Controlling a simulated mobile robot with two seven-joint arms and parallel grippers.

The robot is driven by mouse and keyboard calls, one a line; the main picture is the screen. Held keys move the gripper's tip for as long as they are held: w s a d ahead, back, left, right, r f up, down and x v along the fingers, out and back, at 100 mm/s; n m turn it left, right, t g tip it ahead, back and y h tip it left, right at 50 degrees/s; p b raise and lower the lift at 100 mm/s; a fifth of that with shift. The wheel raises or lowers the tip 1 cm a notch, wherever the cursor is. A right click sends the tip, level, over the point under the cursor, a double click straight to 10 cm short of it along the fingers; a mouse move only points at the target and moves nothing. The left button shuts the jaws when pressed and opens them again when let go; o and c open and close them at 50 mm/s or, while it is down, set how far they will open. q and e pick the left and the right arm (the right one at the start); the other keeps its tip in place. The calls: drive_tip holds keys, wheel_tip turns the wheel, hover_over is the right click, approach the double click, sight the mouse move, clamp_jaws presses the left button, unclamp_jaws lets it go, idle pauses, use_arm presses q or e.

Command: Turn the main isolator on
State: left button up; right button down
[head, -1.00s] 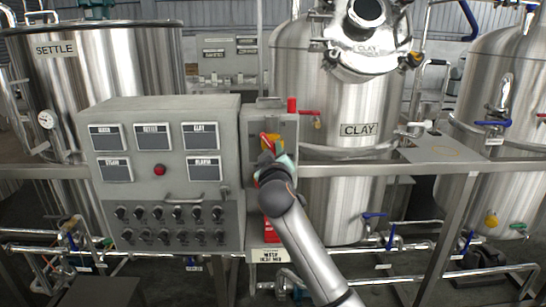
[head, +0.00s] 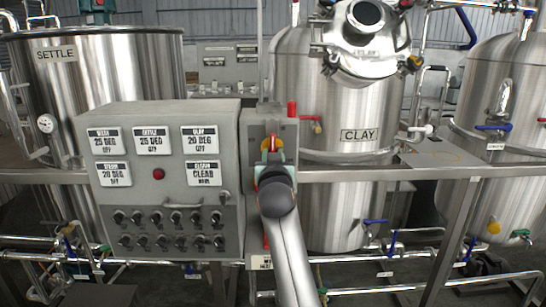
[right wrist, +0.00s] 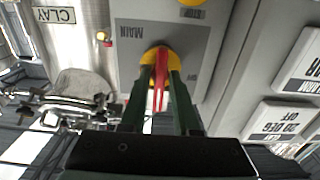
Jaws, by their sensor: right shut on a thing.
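The main isolator is a red handle (head: 273,143) on a yellow disc on the grey box right of the control panel. In the head view the handle stands upright. In the right wrist view the red handle (right wrist: 160,75) lies between the two green fingers, in front of the yellow disc (right wrist: 148,58) and beside the word MAIN. My right gripper (head: 270,162) is shut on the handle; it also shows in the right wrist view (right wrist: 159,90). My right arm hides the lower part of the box. My left gripper is not in view.
A steel rail (head: 380,175) runs across. The CLAY tank (head: 340,110) stands behind on the right, the SETTLE tank (head: 110,75) on the left.

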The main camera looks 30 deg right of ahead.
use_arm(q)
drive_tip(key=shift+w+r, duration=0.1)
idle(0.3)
use_arm(e)
drive_tip(key=c, duration=0.9)
unclamp_jaws()
drive_tip(key=shift+o, duration=0.2)
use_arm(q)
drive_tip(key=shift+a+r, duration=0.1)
